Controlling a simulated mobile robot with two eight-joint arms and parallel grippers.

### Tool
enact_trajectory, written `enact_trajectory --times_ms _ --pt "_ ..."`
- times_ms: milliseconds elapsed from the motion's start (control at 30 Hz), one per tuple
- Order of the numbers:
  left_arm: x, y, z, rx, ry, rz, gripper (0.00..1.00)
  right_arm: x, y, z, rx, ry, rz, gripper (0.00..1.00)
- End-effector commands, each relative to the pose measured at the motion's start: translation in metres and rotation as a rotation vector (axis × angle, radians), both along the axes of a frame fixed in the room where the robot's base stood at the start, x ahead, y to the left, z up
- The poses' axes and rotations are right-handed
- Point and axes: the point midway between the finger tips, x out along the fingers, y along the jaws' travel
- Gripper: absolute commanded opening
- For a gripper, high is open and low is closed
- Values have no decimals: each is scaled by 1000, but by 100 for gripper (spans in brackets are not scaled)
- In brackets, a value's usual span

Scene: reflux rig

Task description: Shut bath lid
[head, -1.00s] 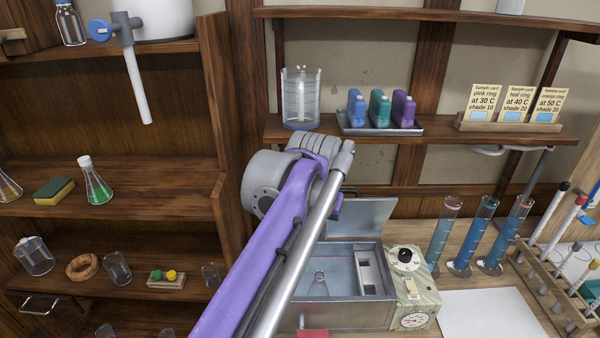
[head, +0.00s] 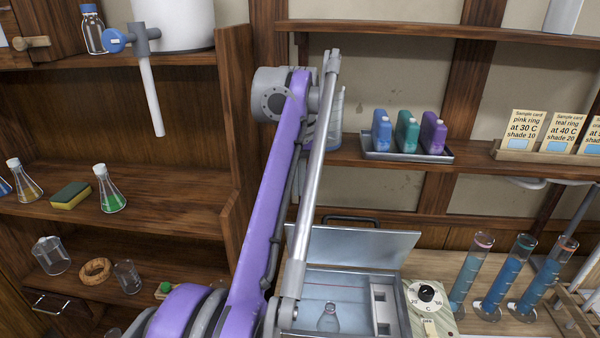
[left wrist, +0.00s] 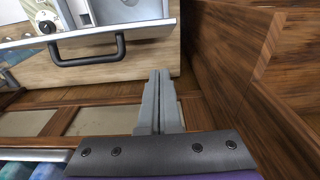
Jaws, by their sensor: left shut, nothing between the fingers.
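The bath (head: 403,312) is a grey metal box on the bench with a small flask standing inside. Its grey lid (head: 372,247) stands open, tilted up at the back, with a dark bar handle (head: 350,219) behind its top edge. My purple left arm crosses in front of the bath's left part in the head view, and its gripper is hidden there. In the left wrist view, my left gripper (left wrist: 158,85) is shut and empty. The handle also shows there (left wrist: 88,50), to the left of the fingertips and apart from them. My right gripper is not in view.
A control box with a dial (head: 428,300) adjoins the bath's right side. Tall cylinders of blue liquid (head: 503,278) stand farther right. A wooden shelf side (head: 240,130) rises left of my arm. A tray of coloured bottles (head: 408,153) sits on the shelf above.

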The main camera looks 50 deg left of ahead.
Motion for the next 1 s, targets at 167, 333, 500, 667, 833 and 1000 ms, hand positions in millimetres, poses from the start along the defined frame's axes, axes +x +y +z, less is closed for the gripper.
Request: enact_trajectory --times_ms 167,333,500,667,833,1000 --pt "-3 -3 -34 0 1 -1 0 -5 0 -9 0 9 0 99" --pt "-18 -16 -38 1 -1 0 0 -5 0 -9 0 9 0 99" --pt "-25 -22 -41 1 -1 -1 0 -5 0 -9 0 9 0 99" --pt "-27 -23 -42 1 -1 -1 0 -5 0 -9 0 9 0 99" --pt "-27 -23 -42 1 -1 -1 0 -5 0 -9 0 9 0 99" --pt "-28 -24 -42 6 -7 -1 0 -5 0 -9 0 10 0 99"
